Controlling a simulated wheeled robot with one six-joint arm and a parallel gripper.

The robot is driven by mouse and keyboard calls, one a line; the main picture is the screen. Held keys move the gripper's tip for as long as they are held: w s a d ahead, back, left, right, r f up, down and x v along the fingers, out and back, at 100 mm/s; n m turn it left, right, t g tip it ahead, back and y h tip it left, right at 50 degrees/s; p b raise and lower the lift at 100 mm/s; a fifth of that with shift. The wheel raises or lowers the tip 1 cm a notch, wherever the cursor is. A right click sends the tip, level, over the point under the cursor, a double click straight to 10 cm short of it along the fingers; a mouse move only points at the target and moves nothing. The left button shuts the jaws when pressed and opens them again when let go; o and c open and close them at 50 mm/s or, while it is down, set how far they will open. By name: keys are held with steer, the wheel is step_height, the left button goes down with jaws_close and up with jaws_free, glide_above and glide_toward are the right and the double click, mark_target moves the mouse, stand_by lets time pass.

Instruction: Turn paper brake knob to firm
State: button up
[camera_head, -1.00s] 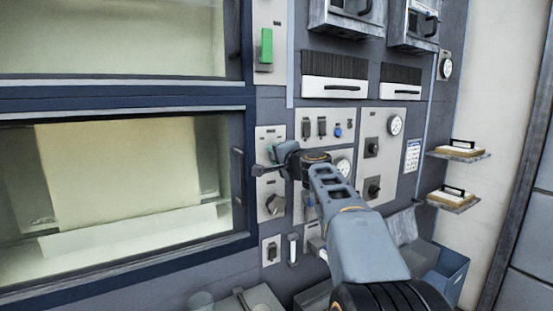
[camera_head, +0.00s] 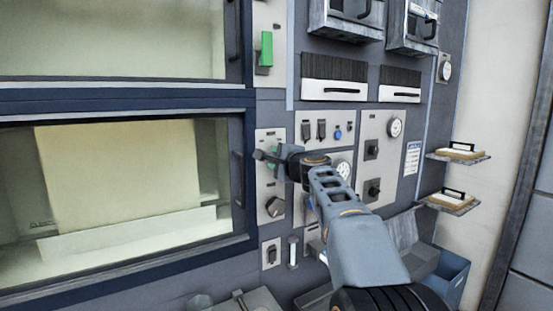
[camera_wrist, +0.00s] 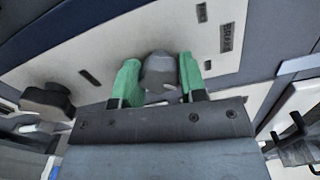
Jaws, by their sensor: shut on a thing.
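A grey knob (camera_wrist: 158,72) sits on a pale vertical panel (camera_wrist: 85,48) between the two green fingers of my gripper (camera_wrist: 155,82). The fingers are closed on its sides, and a small light pointer mark shows near its base. In the head view my gripper (camera_head: 272,158) is at the upper part of the narrow panel right of the lower window, and it hides the knob there.
A second, dark knob (camera_head: 274,207) is below on the same panel; it also shows in the wrist view (camera_wrist: 48,100). A window handle (camera_head: 238,177) is close on the left. Switches (camera_head: 314,130) and a gauge (camera_head: 343,170) are close on the right.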

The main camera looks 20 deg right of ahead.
steer(key=o, duration=0.9)
steer(key=s+b, duration=0.1)
steer(key=s, duration=0.3)
steer(key=s+d+b, duration=0.1)
steer(key=s, duration=0.4)
steer(key=s+b, duration=0.1)
steer(key=s, duration=0.3)
steer(key=shift+s+d+b, duration=0.3)
steer(key=shift+s+b, duration=0.05)
steer(key=shift+b, duration=0.05)
